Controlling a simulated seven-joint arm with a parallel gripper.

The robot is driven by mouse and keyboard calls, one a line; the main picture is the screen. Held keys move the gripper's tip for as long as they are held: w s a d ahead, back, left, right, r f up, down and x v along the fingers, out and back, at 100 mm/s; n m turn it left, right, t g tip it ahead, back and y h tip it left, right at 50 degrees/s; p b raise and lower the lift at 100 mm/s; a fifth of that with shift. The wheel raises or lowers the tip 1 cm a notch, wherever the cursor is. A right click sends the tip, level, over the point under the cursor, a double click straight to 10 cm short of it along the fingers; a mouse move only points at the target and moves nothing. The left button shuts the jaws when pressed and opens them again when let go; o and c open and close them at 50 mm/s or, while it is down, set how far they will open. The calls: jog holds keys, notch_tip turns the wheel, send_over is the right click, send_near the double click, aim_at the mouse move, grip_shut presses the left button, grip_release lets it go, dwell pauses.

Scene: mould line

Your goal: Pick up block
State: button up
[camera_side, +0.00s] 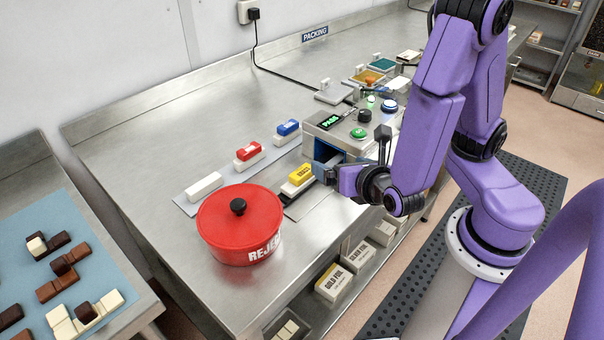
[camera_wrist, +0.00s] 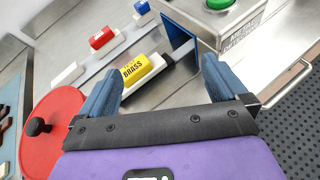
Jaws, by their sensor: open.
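A yellow block (camera_side: 300,172) sits on a white base near the counter's front, just outside the blue-edged opening of the metal detector. In the wrist view the yellow block (camera_wrist: 136,70) shows the word BRASS. My gripper (camera_side: 330,172) is beside its right end in the side view. In the wrist view my gripper (camera_wrist: 160,85) has its blue fingers wide apart and nothing between them; the yellow block lies ahead of them, left of centre. A red block (camera_side: 248,151) and a blue block (camera_side: 288,127) sit on white bases further back.
A red lidded pot marked REJECT (camera_side: 240,228) stands left of the yellow block. A white bar (camera_side: 204,187) lies on the grey strip with the red and blue blocks. The metal detector (camera_side: 345,132) stands close behind my gripper. The counter's back left is clear.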

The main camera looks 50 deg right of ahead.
aim_at(304, 172)
jog(key=a+n+y, duration=0.1)
jog(key=a+f+n+t+y, duration=0.1)
jog(key=n, duration=0.1)
jog(key=w+a+f+n+y, duration=0.1)
jog(key=shift+a+f+n+t, duration=0.1)
jog(key=shift+a+n+t, duration=0.2)
jog(key=shift+t, duration=0.1)
jog(key=shift+x, duration=3.75)
jog(key=c, duration=1.2)
